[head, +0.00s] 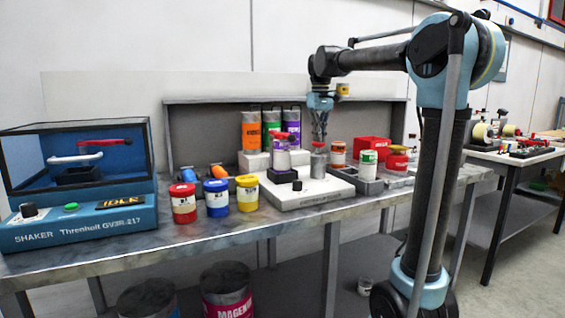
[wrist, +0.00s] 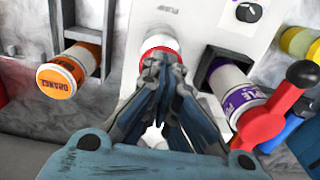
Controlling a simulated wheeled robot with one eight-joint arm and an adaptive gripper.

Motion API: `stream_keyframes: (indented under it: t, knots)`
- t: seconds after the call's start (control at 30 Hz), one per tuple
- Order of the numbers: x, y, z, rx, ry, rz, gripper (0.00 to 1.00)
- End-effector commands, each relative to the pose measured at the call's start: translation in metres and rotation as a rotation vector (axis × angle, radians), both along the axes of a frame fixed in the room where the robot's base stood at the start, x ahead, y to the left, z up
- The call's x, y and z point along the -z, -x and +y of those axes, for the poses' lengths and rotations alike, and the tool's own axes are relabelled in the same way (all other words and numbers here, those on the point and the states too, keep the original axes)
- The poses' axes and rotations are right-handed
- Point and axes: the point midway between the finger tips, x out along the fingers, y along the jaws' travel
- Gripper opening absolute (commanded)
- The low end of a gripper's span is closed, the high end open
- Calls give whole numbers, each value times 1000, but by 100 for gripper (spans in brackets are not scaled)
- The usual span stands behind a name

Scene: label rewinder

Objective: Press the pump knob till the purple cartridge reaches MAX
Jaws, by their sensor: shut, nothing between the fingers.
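The purple cartridge (head: 291,122) stands at the back of the bench beside the green and orange cartridges. A MAX mark is not readable. A black knob (head: 297,185) sits on the front of the white pump base (head: 285,200); a black knob (wrist: 249,12) also shows at the top of the wrist view. In the wrist view my fingertips (wrist: 163,62) partly hide a white, red-rimmed part (wrist: 158,42); contact cannot be told.
A red-handled lever (wrist: 285,103) is close right of my fingers, and an orange-labelled container (wrist: 62,76) is at left. Red, blue and yellow paint cans (head: 218,197) stand left of the base. A blue shaker (head: 80,200) fills the bench's left end. A red bin (head: 372,150) is at right.

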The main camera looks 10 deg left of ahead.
Motion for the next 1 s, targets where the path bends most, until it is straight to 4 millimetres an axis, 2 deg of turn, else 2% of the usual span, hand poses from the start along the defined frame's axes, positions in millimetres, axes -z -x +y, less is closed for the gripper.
stream_keyframes:
  t: [0.17,0.7,1.0]
  knots:
    - [-4,0,0,0,0,0,0]
    - [-37,0,0,0,0,0,0]
    - [-39,0,0,0,0,0,0]
